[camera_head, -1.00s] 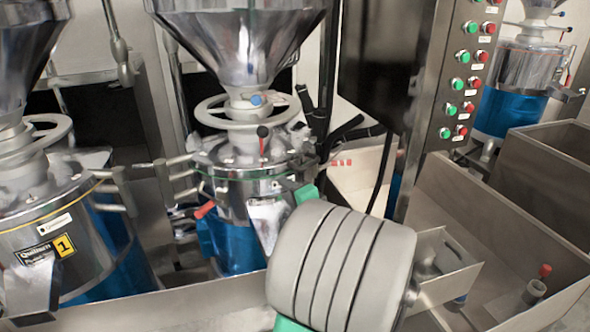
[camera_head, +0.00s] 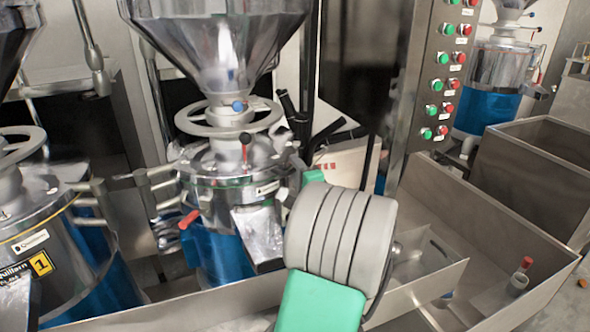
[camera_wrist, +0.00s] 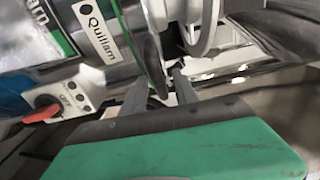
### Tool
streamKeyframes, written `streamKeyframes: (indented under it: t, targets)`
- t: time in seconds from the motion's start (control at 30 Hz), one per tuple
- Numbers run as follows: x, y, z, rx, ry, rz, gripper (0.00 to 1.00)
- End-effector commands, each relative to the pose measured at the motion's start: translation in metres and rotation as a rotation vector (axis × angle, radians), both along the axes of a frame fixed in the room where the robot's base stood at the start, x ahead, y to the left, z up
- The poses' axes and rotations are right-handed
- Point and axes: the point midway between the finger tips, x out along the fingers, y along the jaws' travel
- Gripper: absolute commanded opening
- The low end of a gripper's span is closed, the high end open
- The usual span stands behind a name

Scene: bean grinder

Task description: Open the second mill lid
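The second mill (camera_head: 222,195) stands left of centre in the head view, with a silver top, a handwheel (camera_head: 190,122) and a blue lower body (camera_head: 218,257). Its silver lid (camera_head: 215,160) appears closed. In the wrist view the mill's side fills the upper left, with a "Quillam" label (camera_wrist: 97,27) and a red knob (camera_wrist: 42,112). My gripper (camera_wrist: 164,78) shows its two fingers apart, pointing at the rim and handle area beside the mill. I cannot tell whether a part lies between them. In the head view my arm hides the fingers.
Mill number 1 (camera_head: 45,230) stands at the left edge. A panel of green and red buttons (camera_head: 445,75) rises behind. A metal trough (camera_head: 490,235) lies to the right, and another mill (camera_head: 490,90) stands at the far right.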

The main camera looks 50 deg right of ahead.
Motion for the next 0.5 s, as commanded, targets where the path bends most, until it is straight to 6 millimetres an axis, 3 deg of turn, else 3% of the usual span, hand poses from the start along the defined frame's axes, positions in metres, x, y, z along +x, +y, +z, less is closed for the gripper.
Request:
streamKeyframes:
  t: [0.4, 0.5]
  targets:
    - [0.0002, 0.0007, -0.0001, 0.000, 0.001, 0.001, 0.01]
    - [0.0002, 0.0008, -0.0002, 0.000, 0.001, 0.001, 0.00]
